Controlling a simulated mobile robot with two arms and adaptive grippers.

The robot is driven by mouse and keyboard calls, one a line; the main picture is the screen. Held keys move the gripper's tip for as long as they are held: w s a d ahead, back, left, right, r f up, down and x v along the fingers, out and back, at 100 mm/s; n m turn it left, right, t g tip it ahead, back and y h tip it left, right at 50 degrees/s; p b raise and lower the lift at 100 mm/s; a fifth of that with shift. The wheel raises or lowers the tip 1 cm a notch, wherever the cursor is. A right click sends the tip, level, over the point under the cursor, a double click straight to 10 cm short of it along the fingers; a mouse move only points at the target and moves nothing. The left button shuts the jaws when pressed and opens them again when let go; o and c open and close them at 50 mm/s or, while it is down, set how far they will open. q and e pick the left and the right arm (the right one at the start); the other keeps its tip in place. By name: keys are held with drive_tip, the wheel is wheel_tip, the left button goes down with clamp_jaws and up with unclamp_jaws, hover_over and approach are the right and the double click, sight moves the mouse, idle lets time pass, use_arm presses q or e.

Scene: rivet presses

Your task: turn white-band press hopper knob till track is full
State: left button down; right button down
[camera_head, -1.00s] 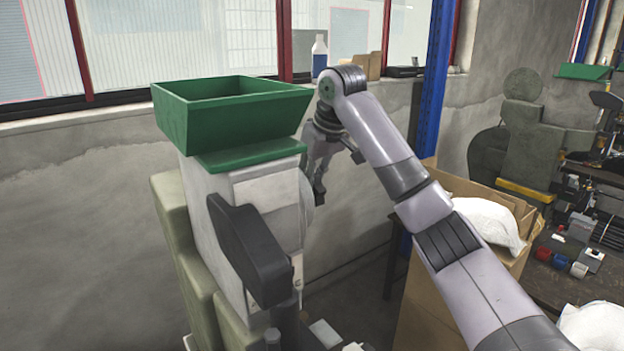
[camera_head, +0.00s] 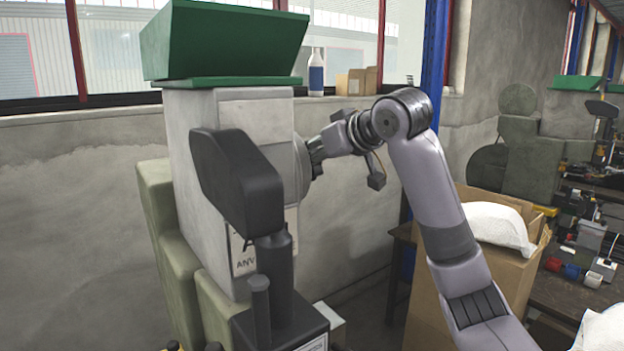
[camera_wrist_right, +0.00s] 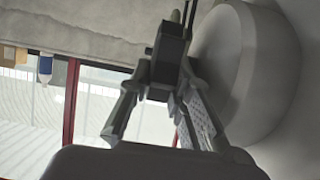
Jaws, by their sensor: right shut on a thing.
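The press (camera_head: 200,130) is a tall pale grey housing with a green hopper (camera_head: 225,45) on top. I cannot make out a white band on it. A round grey disc (camera_head: 301,172) sits on its right side; it shows large in the right wrist view (camera_wrist_right: 250,75). My right gripper (camera_head: 314,157) reaches this side from the right. The track's fill cannot be seen. My left gripper is out of view.
A black arm-shaped head (camera_head: 237,180) and column stand at the press front. A cardboard box (camera_head: 480,290) with a white sack (camera_head: 498,225) stands to the right, behind my arm. A bottle (camera_head: 316,72) and small boxes (camera_head: 357,81) stand on the window sill.

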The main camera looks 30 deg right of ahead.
drive_tip(key=t+b, duration=0.2)
drive_tip(key=b, duration=0.2)
drive_tip(key=f+t+b, duration=0.1)
drive_tip(key=t+b, duration=0.2)
drive_tip(key=f+t+y+b, duration=0.1)
drive_tip(key=t+b, duration=0.1)
drive_tip(key=b, duration=0.2)
drive_tip(key=shift+s+f+t+b, duration=0.15)
drive_tip(key=shift+s+t+b, duration=0.15)
drive_tip(key=shift+s+t, duration=0.1)
drive_tip(key=shift+d+t+b, duration=0.1)
drive_tip(key=shift+t+b, duration=0.6)
drive_tip(key=shift+b, duration=0.1)
drive_tip(key=shift+t, duration=0.3)
drive_tip(key=c, duration=1.8)
unclamp_jaws()
drive_tip(key=shift+o, duration=0.2)
drive_tip(key=v, duration=1.2)
drive_tip(key=shift+d, duration=0.1)
